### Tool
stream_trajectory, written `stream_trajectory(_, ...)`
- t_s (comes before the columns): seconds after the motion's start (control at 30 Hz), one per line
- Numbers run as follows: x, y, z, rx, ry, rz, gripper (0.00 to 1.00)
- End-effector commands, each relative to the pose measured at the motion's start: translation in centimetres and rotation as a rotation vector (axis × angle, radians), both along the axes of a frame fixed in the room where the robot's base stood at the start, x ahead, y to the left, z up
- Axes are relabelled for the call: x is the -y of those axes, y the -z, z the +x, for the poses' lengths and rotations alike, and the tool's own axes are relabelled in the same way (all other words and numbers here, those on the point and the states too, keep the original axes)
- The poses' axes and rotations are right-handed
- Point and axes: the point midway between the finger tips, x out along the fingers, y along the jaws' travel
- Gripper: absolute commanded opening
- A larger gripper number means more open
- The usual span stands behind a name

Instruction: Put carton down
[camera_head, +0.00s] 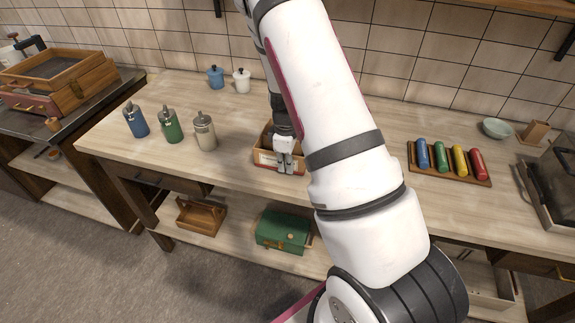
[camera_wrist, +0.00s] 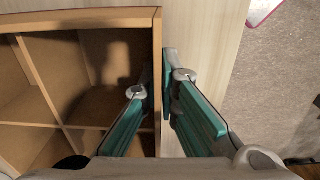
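The carton (camera_head: 265,157) is a brown open-topped box with a reddish marking on its front, at the middle of the wooden bench. In the wrist view the carton (camera_wrist: 90,18) shows inner dividers making several compartments, and those in view look empty. My gripper (camera_head: 286,169) is at the carton's front right wall, pointing down. In the wrist view my gripper (camera_wrist: 158,78) has one finger inside the wall and one outside, both close against it. It looks shut on that wall. The carton appears level on or just above the bench; my arm hides part of it.
On the bench (camera_head: 235,180), blue (camera_head: 136,121), green (camera_head: 171,126) and beige (camera_head: 205,132) bottles stand left of the carton. Two small jars (camera_head: 228,79) stand behind. A tray of coloured rollers (camera_head: 449,162) lies right. A green box (camera_head: 283,231) sits on the lower shelf.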

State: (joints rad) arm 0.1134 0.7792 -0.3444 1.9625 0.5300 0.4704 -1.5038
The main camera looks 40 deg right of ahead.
Motion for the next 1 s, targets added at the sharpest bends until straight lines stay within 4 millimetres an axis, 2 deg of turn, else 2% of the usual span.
stream_trajectory(0.47,0.03,0.89,0.02,0.000,0.000,0.000,0.00)
stream_trajectory(0.5,0.02,0.84,0.00,0.000,0.000,0.000,0.12)
stream_trajectory(0.57,0.00,0.83,0.00,0.000,0.000,0.000,0.25)
stream_trajectory(0.87,0.00,0.77,0.01,0.001,0.000,-0.001,0.25)
stream_trajectory(1.0,-0.03,0.00,0.12,0.003,-0.001,-0.001,0.25)
